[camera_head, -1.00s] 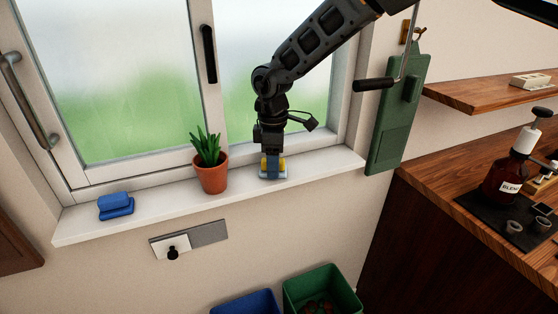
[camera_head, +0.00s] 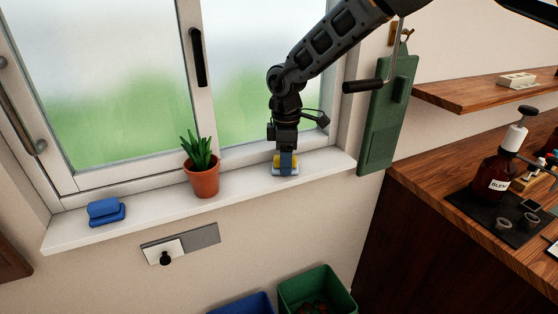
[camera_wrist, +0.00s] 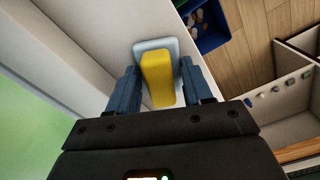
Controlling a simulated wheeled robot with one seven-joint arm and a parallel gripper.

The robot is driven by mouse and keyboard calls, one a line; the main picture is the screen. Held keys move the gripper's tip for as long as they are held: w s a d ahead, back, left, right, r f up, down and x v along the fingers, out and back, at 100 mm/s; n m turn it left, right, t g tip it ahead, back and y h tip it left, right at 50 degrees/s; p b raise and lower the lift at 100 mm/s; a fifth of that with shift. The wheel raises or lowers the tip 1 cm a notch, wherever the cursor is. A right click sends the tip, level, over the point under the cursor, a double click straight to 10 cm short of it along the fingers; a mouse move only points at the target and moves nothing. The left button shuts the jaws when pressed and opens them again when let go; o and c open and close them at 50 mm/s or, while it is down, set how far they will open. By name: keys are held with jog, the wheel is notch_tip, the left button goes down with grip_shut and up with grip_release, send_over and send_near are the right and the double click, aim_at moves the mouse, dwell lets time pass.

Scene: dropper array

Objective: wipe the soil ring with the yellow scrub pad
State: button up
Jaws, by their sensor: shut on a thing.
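The yellow scrub pad (camera_wrist: 158,78) has a yellow grip block on a pale blue-grey base (camera_wrist: 146,47). My gripper (camera_wrist: 156,88) is shut on the yellow block, with one blue finger on each side. In the head view my gripper (camera_head: 285,164) points down at the white windowsill (camera_head: 240,184), right of the plant, and the pad (camera_head: 277,163) is at sill level. I cannot tell whether its base touches the sill. No soil ring shows in either view; I cannot tell whether it is under the pad or hidden by the pot.
A potted plant (camera_head: 204,182) stands mid-sill, left of my gripper. A blue pad (camera_head: 106,211) lies at the sill's left end. The window (camera_head: 105,95) is behind. A green board (camera_head: 386,120) hangs right of the sill; green (camera_head: 318,285) and blue bins stand below.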

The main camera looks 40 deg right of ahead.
aim_at(300, 166)
jog(key=shift+s+d, duration=0.2)
jog(key=shift+d, duration=0.5)
jog(key=shift+s+d, duration=0.25)
jog(key=shift+d, duration=0.5)
jog(key=shift+s+d, duration=0.2)
jog(key=shift+d, duration=0.5)
jog(key=shift+r, duration=3.1)
jog(key=shift+r, duration=1.45)
